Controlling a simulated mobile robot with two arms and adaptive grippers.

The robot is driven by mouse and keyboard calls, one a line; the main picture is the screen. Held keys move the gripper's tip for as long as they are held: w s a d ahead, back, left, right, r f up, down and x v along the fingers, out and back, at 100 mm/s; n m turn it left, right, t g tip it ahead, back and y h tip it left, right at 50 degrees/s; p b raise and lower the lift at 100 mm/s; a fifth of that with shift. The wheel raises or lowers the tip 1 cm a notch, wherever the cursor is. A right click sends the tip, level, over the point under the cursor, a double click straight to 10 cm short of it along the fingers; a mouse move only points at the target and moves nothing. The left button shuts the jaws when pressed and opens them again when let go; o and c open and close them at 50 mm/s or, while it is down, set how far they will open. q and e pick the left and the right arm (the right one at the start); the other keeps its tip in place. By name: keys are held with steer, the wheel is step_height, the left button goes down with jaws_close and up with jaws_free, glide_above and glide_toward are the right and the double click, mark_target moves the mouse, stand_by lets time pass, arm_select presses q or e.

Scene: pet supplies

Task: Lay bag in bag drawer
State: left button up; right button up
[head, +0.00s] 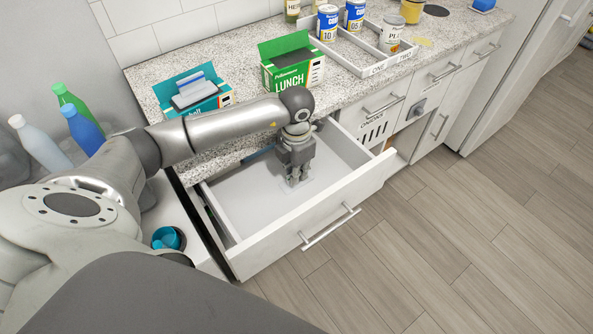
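An open white drawer (238,205) is pulled out below the counter, and its floor looks mostly bare. My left gripper (297,183) points down inside it, with its fingertips close to the drawer floor. A faint pale, see-through patch (309,187) shows at the fingertips. It may be a clear bag, but its outline is too faint to be sure. The fingers look close together, and I cannot tell whether they grip the patch. My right gripper is out of view.
On the counter stand a green lunch box carton (290,66), a teal carton (193,92) and a white divided tray (345,55) with cans. Several bottles (82,128) are at left. The drawer front (300,220) juts over clear wooden floor (430,240).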

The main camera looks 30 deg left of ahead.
arm_select(q)
steer(key=o, duration=0.3)
steer(key=shift+r, duration=0.25)
steer(key=shift+w+r, duration=0.1)
steer(key=shift+r, duration=0.25)
step_height(320, 180, up, 11)
steer(key=b, duration=0.1)
steer(key=shift+c, duration=0.3)
stand_by(0.8)
